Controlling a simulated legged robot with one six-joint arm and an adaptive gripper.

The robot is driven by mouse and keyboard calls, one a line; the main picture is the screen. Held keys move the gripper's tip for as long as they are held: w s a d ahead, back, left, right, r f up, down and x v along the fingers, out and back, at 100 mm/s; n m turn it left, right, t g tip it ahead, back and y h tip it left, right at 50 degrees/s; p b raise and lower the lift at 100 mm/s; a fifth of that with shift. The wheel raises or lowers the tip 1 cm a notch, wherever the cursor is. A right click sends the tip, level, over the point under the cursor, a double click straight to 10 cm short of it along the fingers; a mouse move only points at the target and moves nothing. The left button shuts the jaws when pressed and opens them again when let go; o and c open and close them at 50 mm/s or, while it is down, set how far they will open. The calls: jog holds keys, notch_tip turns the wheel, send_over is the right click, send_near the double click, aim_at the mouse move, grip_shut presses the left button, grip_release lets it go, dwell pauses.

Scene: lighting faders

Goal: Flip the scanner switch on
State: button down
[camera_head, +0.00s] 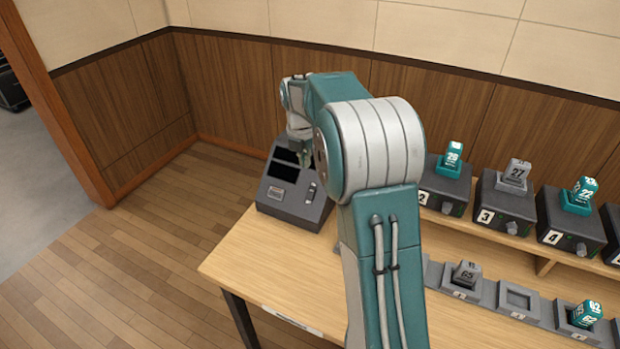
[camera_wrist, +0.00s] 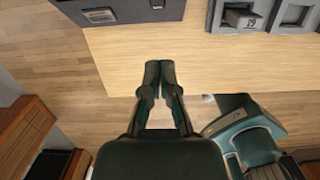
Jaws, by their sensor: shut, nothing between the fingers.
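A dark grey console (camera_head: 284,207), likely the scanner, stands at the left end of the wooden table. It has dark screens, a small label plate and a narrow upright switch-like part (camera_head: 311,192) on its sloped face. The switch's position is too small to tell. My gripper (camera_head: 305,160) is in front of or above the console's upper right part, partly hidden by my arm. In the wrist view my gripper (camera_wrist: 160,70) has its fingertips together with nothing between them, over the bare table. The console's edge (camera_wrist: 75,8) shows at the upper left there.
Several numbered dark boxes (camera_head: 438,190) holding teal or grey blocks stand on a raised shelf to the right. A row of grey trays (camera_head: 518,297) lies before them, some with blocks. The table's left front edge (camera_head: 240,288) is bare. A wood-panelled wall (camera_head: 230,90) is behind.

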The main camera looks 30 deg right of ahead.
send_near(310, 192)
jog(key=s+a, duration=0.2)
jog(key=a, duration=0.1)
jog(key=d+f, duration=0.1)
jog(key=f, duration=0.1)
jog(key=w+d+f, duration=0.1)
jog(key=f, duration=0.1)
jog(key=w+d+f, duration=0.1)
jog(key=f, duration=0.1)
jog(key=shift+d+f, duration=0.2)
jog(key=shift+w+f, duration=0.2)
jog(key=shift+f, duration=0.05)
jog(key=shift+d, duration=0.1)
